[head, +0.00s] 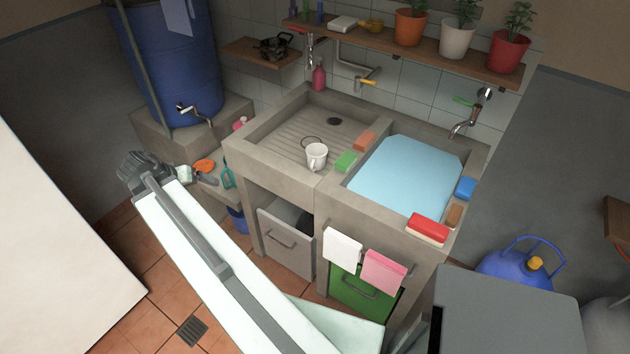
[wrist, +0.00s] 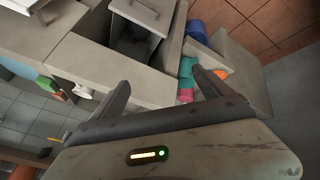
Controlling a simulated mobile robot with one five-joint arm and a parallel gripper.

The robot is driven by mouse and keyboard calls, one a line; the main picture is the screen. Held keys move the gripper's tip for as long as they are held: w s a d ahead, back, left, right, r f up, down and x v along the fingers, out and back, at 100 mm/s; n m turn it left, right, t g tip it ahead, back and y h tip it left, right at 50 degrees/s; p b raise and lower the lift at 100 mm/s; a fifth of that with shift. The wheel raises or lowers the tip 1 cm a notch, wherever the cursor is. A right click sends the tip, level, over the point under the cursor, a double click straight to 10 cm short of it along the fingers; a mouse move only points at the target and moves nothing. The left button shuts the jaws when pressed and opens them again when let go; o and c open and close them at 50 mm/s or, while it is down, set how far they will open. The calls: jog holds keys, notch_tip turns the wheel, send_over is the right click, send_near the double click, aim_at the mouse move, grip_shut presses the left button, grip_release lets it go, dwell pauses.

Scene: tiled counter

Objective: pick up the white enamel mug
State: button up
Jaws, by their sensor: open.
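In the wrist view a small white shape at the left, which looks like the mug (wrist: 83,91), shows beyond the basin's edge. My gripper (wrist: 160,80) is open, with nothing between its fingers. In the head view my gripper (head: 143,168) is at the far end of my arm, well left of the sink and apart from the mug.
A green sponge (head: 346,162) and an orange sponge (head: 364,142) lie on the divider right of the mug. The right basin holds blue water (head: 405,178). A grey drawer (head: 285,243) stands open below. A blue barrel (head: 180,70) stands at the back left.

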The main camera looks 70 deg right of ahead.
jog(key=s+d+f+m+g+h+b, duration=0.1)
jog(key=s+d+m+b, duration=0.1)
jog(key=s+d, duration=0.2)
jog(key=s+d+f+m+g+h+b, duration=0.1)
jog(key=s+d+m+b, duration=0.1)
jog(key=s+d, duration=0.3)
jog(key=s+d+f+m+g+h+b, duration=0.1)
jog(key=s+d+f+m+b, duration=0.1)
jog(key=d, duration=0.7)
jog(key=shift+s+m+h, duration=0.4)
jog(key=shift+s+m, duration=0.1)
jog(key=shift+s, duration=0.65)
jog(key=m+g+h+b, duration=0.1)
jog(key=m+g+b, duration=0.2)
send_near(324, 151)
jog(key=b+x, duration=0.3)
jog(key=x, duration=0.2)
jog(key=shift+w+f, duration=0.15)
jog(key=shift+d, duration=0.1)
jog(key=c, duration=1.5)
notch_tip(324, 151, up, 11)
jog(key=p, duration=1)
jog(key=shift+f, duration=0.25)
jog(key=shift+c, duration=0.2)
